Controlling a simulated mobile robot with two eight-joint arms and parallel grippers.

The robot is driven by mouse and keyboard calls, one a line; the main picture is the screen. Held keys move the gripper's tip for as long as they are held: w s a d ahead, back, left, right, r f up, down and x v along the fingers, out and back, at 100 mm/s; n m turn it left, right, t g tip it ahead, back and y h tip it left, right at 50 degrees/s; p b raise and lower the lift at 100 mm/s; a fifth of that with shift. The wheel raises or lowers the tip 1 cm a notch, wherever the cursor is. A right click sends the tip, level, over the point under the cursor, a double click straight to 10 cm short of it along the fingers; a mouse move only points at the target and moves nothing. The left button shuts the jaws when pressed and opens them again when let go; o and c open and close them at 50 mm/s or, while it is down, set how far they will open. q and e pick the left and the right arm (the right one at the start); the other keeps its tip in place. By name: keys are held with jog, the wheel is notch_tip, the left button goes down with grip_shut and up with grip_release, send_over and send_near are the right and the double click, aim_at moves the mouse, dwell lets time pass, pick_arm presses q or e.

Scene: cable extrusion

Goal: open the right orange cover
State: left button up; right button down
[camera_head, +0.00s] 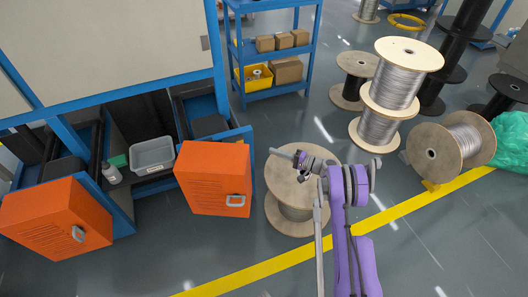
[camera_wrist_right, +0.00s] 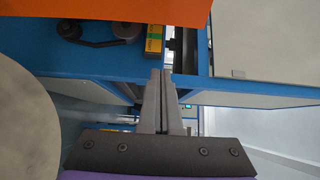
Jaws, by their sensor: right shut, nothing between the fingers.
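The right orange cover (camera_head: 212,180) is at the middle left of the head view, on the blue machine frame. Its grey handle (camera_head: 235,201) is low on its right side. An orange panel (camera_wrist_right: 110,10) crosses the top of the right wrist view. My right gripper (camera_head: 276,153) is to the right of the cover, apart from its handle, and appears over the wooden spool. Its fingers (camera_wrist_right: 163,75) are shut with nothing between them and point toward the machine. My left gripper is not in view.
A left orange cover (camera_head: 55,222) with a handle is at far left. A grey bin (camera_head: 152,155) and a bottle (camera_head: 112,174) stand between the covers. A wooden spool (camera_head: 292,215) is beneath my right gripper. A blue shelf (camera_head: 275,88) and several cable spools stand behind.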

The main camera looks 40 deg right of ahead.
jog(key=w+a+b, duration=0.1)
jog(key=w+a, duration=0.3)
jog(key=a, duration=0.3)
jog(key=shift+w, duration=0.1)
jog(key=shift+a, duration=0.15)
dwell(0.3)
